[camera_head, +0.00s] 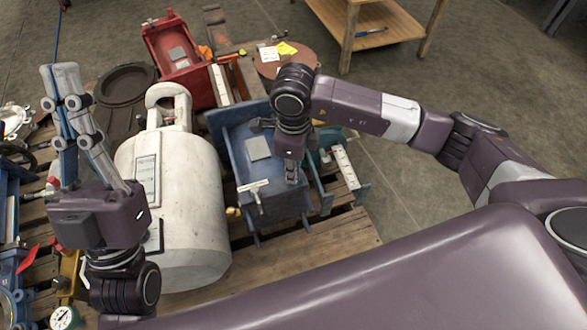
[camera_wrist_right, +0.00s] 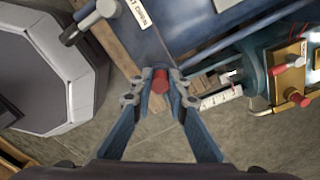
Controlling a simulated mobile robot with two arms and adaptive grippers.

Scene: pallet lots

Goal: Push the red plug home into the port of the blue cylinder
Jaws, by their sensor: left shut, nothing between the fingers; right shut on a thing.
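My right gripper (camera_head: 292,178) points down over the right side of a blue box-like machine (camera_head: 258,150). In the right wrist view this gripper (camera_wrist_right: 160,76) is shut on the red plug (camera_wrist_right: 160,84), whose round red end shows between the fingertips. A teal-blue cylinder body (camera_wrist_right: 262,72) lies to the right in that view, apart from the plug. It carries a brass-coloured plate (camera_wrist_right: 291,82) with red and pale fittings; I cannot make out which is the port. My left gripper (camera_head: 58,75) is shut and empty, raised at the left with its fingers pointing up.
A red machine (camera_head: 180,55), a dark round cover (camera_head: 124,84) and a brown drum (camera_head: 290,62) are behind. A wooden table (camera_head: 375,20) is at the back. Floor at right is open.

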